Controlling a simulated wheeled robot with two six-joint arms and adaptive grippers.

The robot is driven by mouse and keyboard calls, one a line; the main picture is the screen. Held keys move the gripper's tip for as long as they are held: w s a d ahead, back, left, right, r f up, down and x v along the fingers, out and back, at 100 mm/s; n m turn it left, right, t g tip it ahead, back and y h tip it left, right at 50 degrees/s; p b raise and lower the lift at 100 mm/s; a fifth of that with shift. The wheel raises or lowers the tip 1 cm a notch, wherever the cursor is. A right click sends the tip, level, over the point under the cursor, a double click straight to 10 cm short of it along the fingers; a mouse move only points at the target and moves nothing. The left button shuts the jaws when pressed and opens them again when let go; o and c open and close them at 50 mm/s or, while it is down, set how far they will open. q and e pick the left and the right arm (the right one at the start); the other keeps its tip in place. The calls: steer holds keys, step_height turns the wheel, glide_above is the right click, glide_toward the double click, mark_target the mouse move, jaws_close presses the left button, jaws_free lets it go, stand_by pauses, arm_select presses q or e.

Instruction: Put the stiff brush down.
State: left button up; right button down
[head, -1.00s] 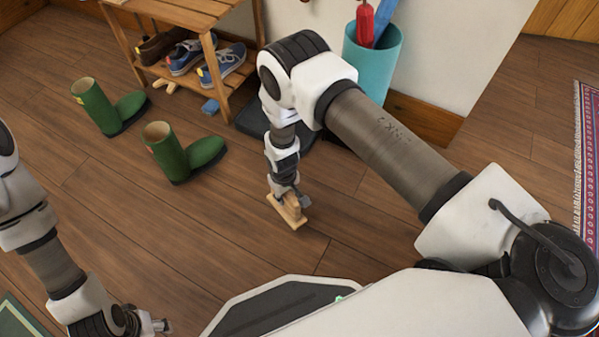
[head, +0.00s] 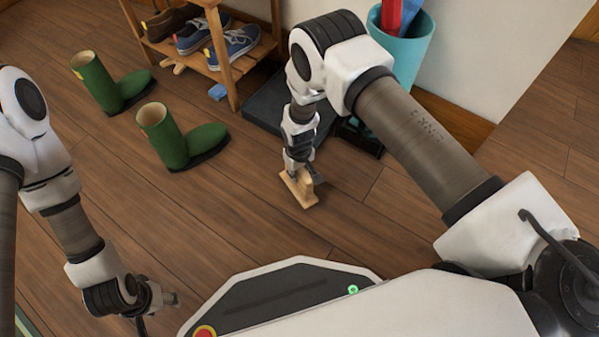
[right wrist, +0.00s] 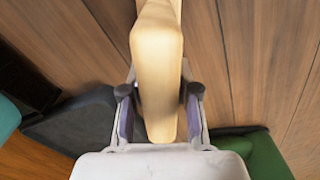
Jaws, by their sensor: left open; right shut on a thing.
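The stiff brush (head: 300,189) has a pale wooden body and is low over the wooden floor, in front of the shoe rack. My right gripper (head: 303,174) is shut on it. In the right wrist view the brush's pale wood (right wrist: 157,75) lies between the two fingers (right wrist: 158,108). I cannot tell whether its underside touches the floor. My left gripper (head: 165,299) is open and empty at the lower left, well away from the brush.
Green boots (head: 165,138) stand left of the brush. A wooden rack (head: 218,52) with shoes stands behind, a dark mat (head: 262,108) beside it. A blue block (head: 217,92) lies by the rack. A teal bin (head: 408,50) stands against the wall. Floor around the brush is clear.

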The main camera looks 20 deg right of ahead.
steer(key=c, duration=0.9)
jaws_free()
steer(key=shift+o, duration=0.2)
step_height(320, 180, up, 12)
steer(key=p, duration=0.8)
steer(key=shift+r, duration=0.2)
steer(key=shift+s+f, duration=0.1)
